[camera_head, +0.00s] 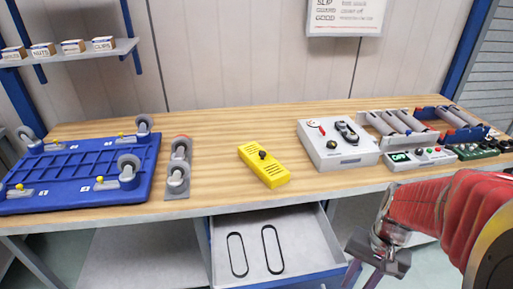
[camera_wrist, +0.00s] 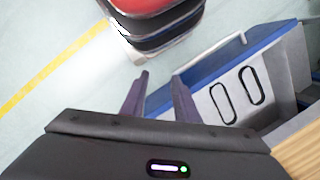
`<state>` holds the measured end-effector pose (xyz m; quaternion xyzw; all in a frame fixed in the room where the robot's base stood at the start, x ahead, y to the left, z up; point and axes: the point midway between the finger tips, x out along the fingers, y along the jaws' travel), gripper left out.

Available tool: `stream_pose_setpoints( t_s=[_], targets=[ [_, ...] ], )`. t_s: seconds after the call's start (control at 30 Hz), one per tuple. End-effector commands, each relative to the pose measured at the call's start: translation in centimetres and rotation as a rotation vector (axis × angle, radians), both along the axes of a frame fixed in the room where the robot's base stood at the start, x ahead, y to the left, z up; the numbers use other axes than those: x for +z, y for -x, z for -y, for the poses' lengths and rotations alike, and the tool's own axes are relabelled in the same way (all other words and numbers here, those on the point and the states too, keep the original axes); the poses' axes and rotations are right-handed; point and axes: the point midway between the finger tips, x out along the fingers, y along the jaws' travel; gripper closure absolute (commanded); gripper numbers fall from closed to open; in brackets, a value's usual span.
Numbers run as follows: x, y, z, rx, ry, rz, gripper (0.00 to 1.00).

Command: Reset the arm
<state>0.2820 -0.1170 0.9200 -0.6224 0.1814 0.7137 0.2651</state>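My arm comes in from the right edge of the head view in a red sleeve. My gripper (camera_head: 364,276) hangs at its end, in front of the bench and just right of the open drawer. In the wrist view my gripper (camera_wrist: 160,76) has its two dark fingers apart with nothing between them. Floor and the drawer's blue front lie behind the fingers. The fingertips are partly cut off by the lower edge of the head view.
The open drawer (camera_head: 300,225) holds two black belts (camera_head: 271,249). The wooden bench (camera_head: 218,150) bears a blue wheeled base (camera_head: 75,172), grey casters (camera_head: 177,180), a yellow box (camera_head: 264,165), a white device (camera_head: 338,146) and a roller unit (camera_head: 400,124).

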Motion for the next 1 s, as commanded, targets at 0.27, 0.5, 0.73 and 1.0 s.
stream_pose_setpoints(
  t_s=[0.27, 0.5, 0.73, 1.0],
  targets=[
    [4.4, -1.4, -1.8, 0.212, 0.119, 0.156, 0.72],
    [8.1, -2.1, -4.0, 0.345, 0.203, 0.287, 0.72],
    [11.7, -2.1, -6.6, 0.450, 0.259, 0.416, 0.72],
    [15.7, -1.7, -10.2, 0.558, 0.285, 0.573, 0.72]
  ],
)
